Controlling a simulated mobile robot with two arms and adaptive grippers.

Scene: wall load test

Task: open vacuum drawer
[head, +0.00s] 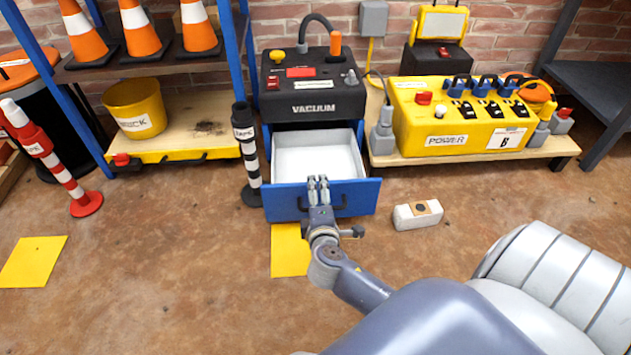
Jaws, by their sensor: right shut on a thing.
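The vacuum (312,88) is a dark box with a hose and knobs on top, set on a blue cabinet at the back middle. Below it the blue vacuum drawer (358,197) stands pulled out toward me, and its white inside (315,155) shows and looks empty. My right gripper (318,190) is at the middle of the drawer front, shut on the dark drawer handle (341,203). The gripper hides part of the handle. My left gripper is not in view.
A black-and-white post (246,150) stands close to the drawer's left side. A white block (418,214) lies on the floor to its right. A yellow power unit (460,120) sits on a low wooden platform. A yellow floor patch (289,252) lies below the drawer. Open floor lies left of my arm.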

